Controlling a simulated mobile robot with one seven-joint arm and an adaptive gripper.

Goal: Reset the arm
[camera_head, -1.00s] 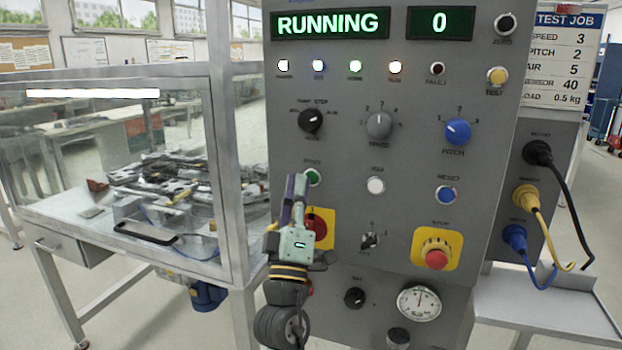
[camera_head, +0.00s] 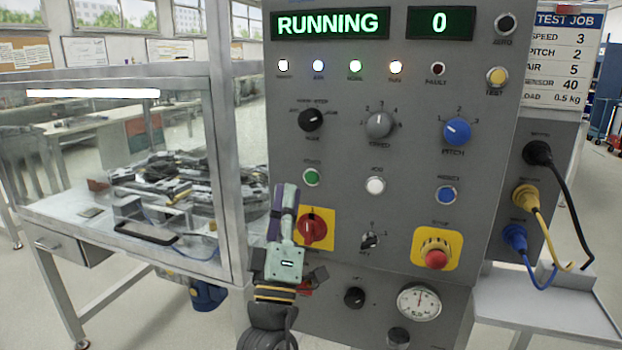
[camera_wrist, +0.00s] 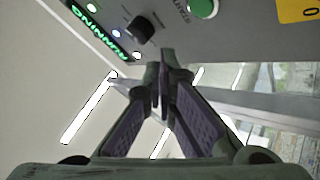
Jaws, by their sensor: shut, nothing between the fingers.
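My gripper (camera_head: 284,198) is in front of the lower left of the grey control panel (camera_head: 410,205). It points up and is shut and empty. It is apart from the green start button (camera_head: 311,177), which shows up and to its right. It overlaps the left edge of the yellow plate with the red rotary switch (camera_head: 313,231) in the picture. In the wrist view the fingertips (camera_wrist: 165,60) meet, and the panel's green display (camera_wrist: 100,32), black mode knob (camera_wrist: 140,29) and green button (camera_wrist: 203,7) show beyond them.
A glass-walled machine enclosure (camera_head: 110,160) with a ring of dark parts stands left of the panel. A red stop button (camera_head: 436,259) on yellow sits at the panel's lower right. Cables (camera_head: 568,215) hang from sockets on the right. A metal shelf (camera_head: 550,305) juts out below them.

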